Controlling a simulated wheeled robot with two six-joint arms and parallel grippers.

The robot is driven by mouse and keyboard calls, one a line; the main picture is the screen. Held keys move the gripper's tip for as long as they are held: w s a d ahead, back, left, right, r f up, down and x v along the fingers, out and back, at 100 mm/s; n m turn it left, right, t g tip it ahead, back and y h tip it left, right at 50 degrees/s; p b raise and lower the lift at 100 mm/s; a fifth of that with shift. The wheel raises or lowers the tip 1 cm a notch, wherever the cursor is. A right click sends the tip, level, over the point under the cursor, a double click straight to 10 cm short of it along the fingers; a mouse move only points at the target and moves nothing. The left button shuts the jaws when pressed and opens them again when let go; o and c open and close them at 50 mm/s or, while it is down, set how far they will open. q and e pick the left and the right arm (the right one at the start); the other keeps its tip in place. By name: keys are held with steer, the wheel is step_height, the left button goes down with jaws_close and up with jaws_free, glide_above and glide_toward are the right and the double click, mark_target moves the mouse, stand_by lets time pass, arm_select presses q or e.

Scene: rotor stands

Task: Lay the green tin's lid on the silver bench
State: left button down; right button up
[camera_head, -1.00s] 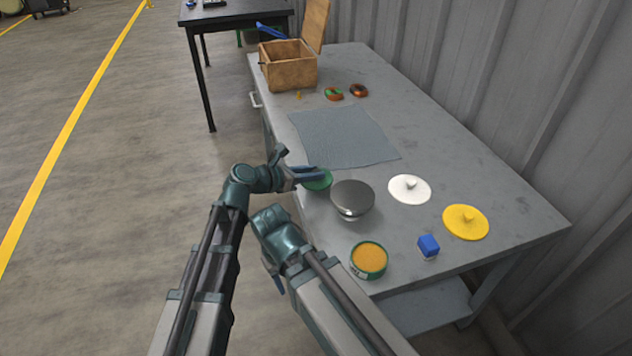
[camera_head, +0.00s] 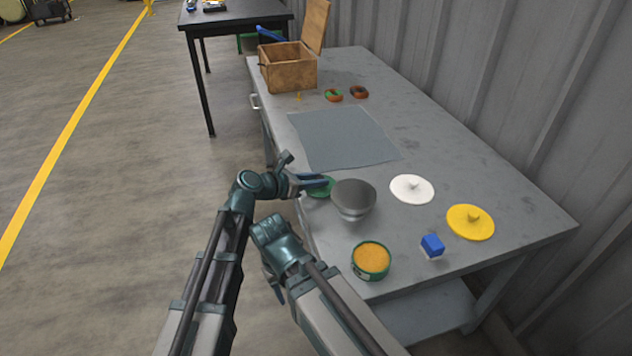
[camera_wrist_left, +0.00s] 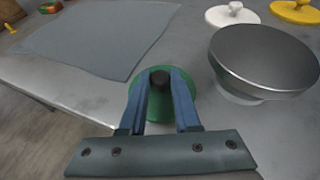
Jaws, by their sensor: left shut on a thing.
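The green lid (camera_head: 320,190) with a dark knob is at the left edge of the silver bench (camera_head: 440,150). My left gripper (camera_head: 322,181) is shut on the lid's knob. In the left wrist view the knob (camera_wrist_left: 159,78) sits between the blue fingertips, with the green disc below. I cannot tell whether the lid touches the bench or hangs just above it. The open green tin (camera_head: 369,275), with orange contents, stands near the bench's front edge. My right gripper (camera_head: 276,288) hangs left of the bench, mostly hidden behind its own wrist.
A dark silver dish on a pale base (camera_head: 353,198) stands right beside the lid. A grey mat (camera_head: 345,138) and wooden box (camera_head: 288,70) are farther back.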

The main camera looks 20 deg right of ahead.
arm_select(q)
steer(key=shift+f, duration=0.1)
steer(key=c, duration=0.6)
jaws_free()
steer(key=p+v, duration=0.4)
steer(key=v, duration=0.8)
steer(key=shift+p, duration=0.3)
steer(key=shift+a, duration=0.1)
